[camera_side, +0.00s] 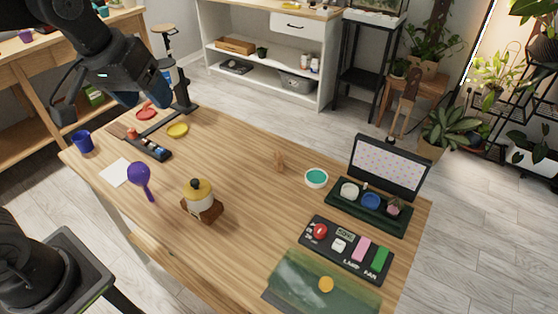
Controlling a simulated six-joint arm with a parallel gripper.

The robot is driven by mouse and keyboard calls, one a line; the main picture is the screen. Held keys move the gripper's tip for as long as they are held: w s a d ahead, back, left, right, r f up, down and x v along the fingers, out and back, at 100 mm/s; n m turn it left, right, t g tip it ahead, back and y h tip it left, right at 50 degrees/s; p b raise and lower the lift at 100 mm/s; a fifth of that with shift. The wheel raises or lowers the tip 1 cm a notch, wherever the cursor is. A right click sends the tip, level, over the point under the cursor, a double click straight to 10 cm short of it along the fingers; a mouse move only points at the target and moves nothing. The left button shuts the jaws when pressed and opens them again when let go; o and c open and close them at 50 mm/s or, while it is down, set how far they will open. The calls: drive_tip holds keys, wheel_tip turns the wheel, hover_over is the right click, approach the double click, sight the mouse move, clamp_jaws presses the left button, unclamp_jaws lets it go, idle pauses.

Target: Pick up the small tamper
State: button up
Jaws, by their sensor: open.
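A black stand (183,95) rises near my gripper. A teal-filled bowl (316,178), open case (389,168) and button panel (346,248) are right.

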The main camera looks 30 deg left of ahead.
drive_tip(key=w+d+n+g, duration=0.15)
drive_tip(key=w+n, duration=0.25)
drive_tip(key=w, duration=0.7)
drive_tip(key=n+g, duration=0.3)
drive_tip(key=n, duration=0.6)
hover_over(279, 160)
drive_tip(key=w, duration=0.2)
wheel_tip(279, 160, down, 21)
drive_tip(key=shift+n, duration=0.3)
drive_tip(key=f, duration=0.8)
drive_tip(key=shift+s+a+f, duration=0.1)
drive_tip(key=shift+a+f, duration=0.2)
drive_tip(key=shift+f, duration=0.05)
drive_tip(key=shift+s+a+f, duration=0.1)
drive_tip(key=shift+s+f, duration=0.05)
drive_tip(key=shift+f, duration=1.15)
drive_tip(key=shift+s+a+f, duration=0.1)
drive_tip(key=shift+f, duration=1.2)
drive_tip(key=c, duration=1)
